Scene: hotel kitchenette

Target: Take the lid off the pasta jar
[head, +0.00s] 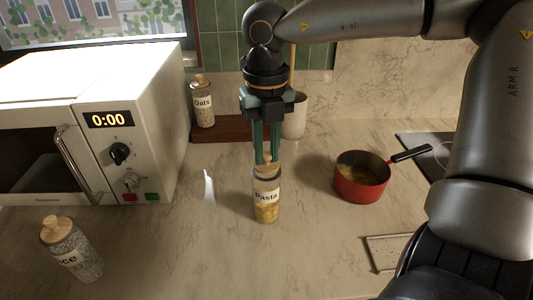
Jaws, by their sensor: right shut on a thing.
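The pasta jar (266,206) stands upright on the counter, a clear jar labelled "Pasta" with yellowish contents. Its wooden lid (267,168) is at the top of the jar, between my right gripper's fingertips. My right gripper (266,158) points straight down from above and is shut on the lid. The fingers partly cover the lid, so I cannot tell whether it is seated or slightly raised. My left gripper is not in the head view.
A red pot (361,184) with a black handle stands right of the jar. A white microwave (130,120) fills the left. A rice jar (75,255) stands front left. An oats jar (203,104) and a pale container (295,118) stand behind. The counter in front is clear.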

